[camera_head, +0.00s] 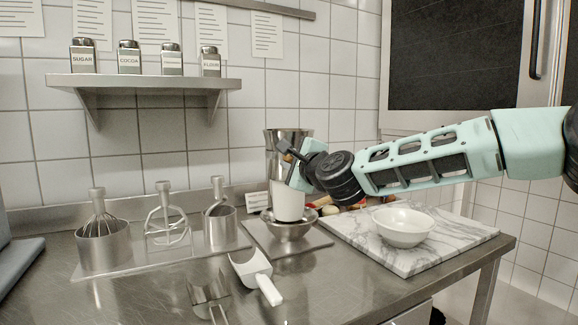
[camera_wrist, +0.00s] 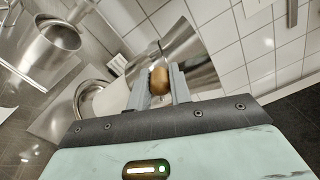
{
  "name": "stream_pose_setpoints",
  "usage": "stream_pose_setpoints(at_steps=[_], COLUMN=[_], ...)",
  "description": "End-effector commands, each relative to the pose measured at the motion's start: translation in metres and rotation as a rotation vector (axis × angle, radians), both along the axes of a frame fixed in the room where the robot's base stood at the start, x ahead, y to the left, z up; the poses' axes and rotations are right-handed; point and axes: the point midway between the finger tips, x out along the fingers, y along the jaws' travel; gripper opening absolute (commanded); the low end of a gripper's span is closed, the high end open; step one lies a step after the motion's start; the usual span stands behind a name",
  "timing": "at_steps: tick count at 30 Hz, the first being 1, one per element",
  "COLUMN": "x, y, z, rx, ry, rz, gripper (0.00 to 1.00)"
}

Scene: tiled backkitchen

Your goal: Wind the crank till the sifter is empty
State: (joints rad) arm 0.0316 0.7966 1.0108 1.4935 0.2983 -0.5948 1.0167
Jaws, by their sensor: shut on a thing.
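The metal sifter (camera_head: 283,137) stands upright above a steel bowl (camera_head: 290,231), partly hidden by my gripper (camera_head: 291,156). It also shows in the wrist view (camera_wrist: 178,50). A white column (camera_head: 289,202) spans from under the sifter into the bowl and looks like falling flour. In the wrist view my gripper (camera_wrist: 160,82) is shut on the brown crank knob (camera_wrist: 160,79), which sits between the two fingers. The rest of the crank is mostly hidden. The inside of the sifter does not show.
A white bowl (camera_head: 403,226) stands on a marble board (camera_head: 455,237) at right. A white scoop (camera_head: 254,270) and a metal tool (camera_head: 208,292) lie in front. A tray at left holds a pot with a whisk (camera_head: 103,243) and other tools. Labelled jars line the wall shelf (camera_head: 150,82).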

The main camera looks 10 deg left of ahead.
Motion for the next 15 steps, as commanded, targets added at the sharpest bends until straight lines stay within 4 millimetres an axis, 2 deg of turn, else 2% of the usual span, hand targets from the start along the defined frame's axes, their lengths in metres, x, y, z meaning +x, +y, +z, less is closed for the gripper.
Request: stream_pose_setpoints(at_steps=[14, 15], x=[0.0021, 0.0021], y=[-0.0025, -0.0025], z=[0.0011, 0.0011], rx=[0.012, 0.012], ry=[0.006, 0.006], rz=[-0.005, -0.005], gripper=[0.00, 0.26])
